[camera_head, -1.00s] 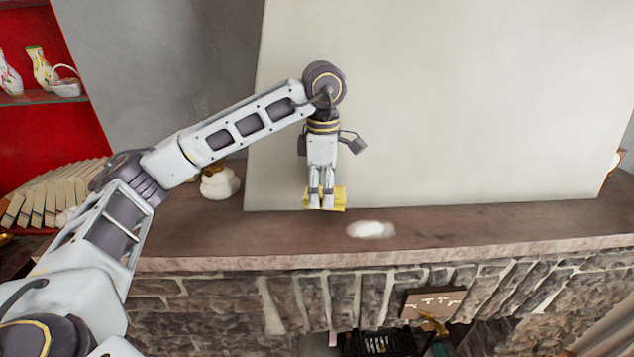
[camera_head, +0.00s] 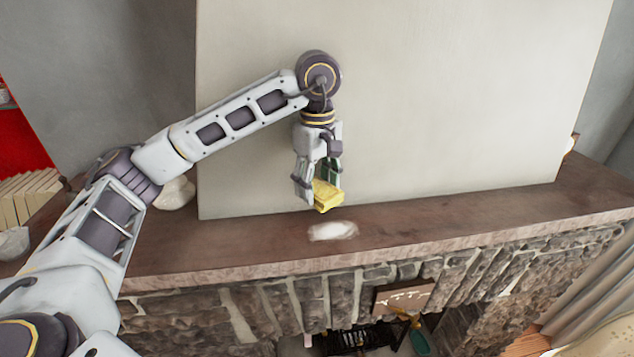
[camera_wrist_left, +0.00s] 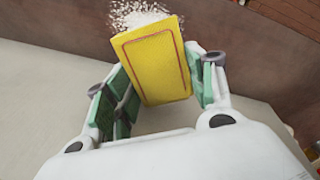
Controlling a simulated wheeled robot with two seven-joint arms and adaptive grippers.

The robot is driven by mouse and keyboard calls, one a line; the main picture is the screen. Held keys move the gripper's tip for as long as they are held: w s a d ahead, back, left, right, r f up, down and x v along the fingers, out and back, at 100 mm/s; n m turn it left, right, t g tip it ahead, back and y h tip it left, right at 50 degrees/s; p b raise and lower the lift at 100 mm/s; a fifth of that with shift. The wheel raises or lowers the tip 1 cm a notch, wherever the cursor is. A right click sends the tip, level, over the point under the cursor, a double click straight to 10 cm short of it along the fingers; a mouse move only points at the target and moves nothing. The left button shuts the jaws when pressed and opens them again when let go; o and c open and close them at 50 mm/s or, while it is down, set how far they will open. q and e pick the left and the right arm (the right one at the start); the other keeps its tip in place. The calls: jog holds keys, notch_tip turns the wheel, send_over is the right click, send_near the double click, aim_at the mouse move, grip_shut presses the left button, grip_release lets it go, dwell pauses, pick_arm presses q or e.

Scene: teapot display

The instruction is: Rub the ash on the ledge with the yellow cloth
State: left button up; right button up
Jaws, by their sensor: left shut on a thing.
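The yellow cloth (camera_head: 327,197) is folded into a block and held in my left gripper (camera_head: 318,190), just above the ledge. In the left wrist view the cloth (camera_wrist_left: 152,62) sits between the green-padded fingers of that gripper (camera_wrist_left: 160,85). The ash (camera_head: 332,231) is a white patch on the brown ledge (camera_head: 440,212), just in front of and below the cloth. In the left wrist view the ash (camera_wrist_left: 135,14) shows beyond the cloth's far edge, partly hidden by it. I cannot tell whether the cloth touches the ledge. My right gripper is not in view.
A large pale panel (camera_head: 400,90) stands on the ledge behind the gripper. A white pot (camera_head: 175,194) sits at the left, partly behind my arm. Books (camera_head: 28,198) stand at the far left. The ledge to the right of the ash is clear.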

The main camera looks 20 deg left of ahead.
pick_arm(q)
jog(key=m, duration=0.2)
jog(key=shift+w+d+m, duration=0.15)
jog(key=shift+w+m, duration=0.05)
jog(key=shift+m, duration=0.1)
jog(key=m, duration=0.2)
jog(key=shift+m, duration=0.7)
